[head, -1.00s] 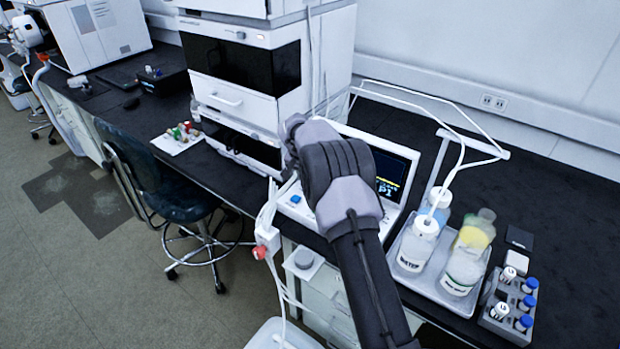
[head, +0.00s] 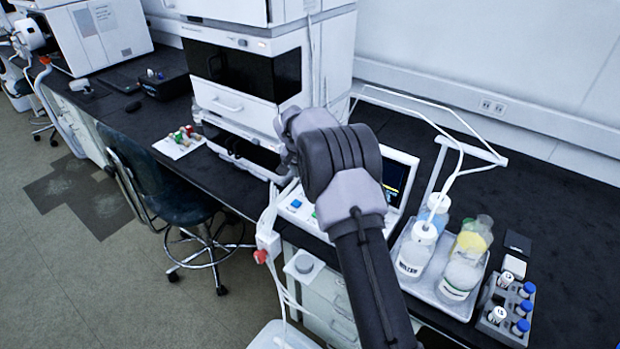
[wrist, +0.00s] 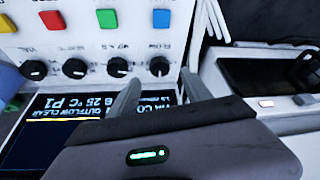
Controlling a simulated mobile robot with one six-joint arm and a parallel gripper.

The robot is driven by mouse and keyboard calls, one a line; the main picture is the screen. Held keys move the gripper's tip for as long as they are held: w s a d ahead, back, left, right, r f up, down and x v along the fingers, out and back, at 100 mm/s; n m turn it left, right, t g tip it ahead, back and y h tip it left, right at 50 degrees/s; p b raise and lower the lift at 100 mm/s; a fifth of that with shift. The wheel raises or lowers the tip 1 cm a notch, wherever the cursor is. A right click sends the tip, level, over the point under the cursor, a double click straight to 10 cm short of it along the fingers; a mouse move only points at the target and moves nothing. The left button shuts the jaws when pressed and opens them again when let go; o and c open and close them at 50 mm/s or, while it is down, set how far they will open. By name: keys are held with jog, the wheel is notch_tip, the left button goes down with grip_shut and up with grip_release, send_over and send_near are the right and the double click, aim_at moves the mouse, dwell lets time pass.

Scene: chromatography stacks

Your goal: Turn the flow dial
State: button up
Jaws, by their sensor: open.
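The flow dial (wrist: 159,66) is a round black knob at the right end of a row of dials on a white panel in the wrist view, labelled FLOW. My gripper (wrist: 161,82) is open and empty. Its two grey fingers point at the panel, with the flow dial lined up between their tips. I cannot tell how deep the tips reach beside the knob. In the head view, my arm hides the gripper and dial; part of the white instrument (head: 296,207) shows below my wrist.
Beside the flow dial are other black dials (wrist: 117,67). Red, green and blue buttons (wrist: 162,18) line the panel. A lit screen (wrist: 60,112) adjoins the dials. A tray (head: 438,297) with bottles and a vial rack (head: 493,328) stand on the bench at right.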

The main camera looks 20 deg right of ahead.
jog(key=p+v, duration=0.2)
jog(key=v, duration=1)
jog(key=shift+p, duration=0.4)
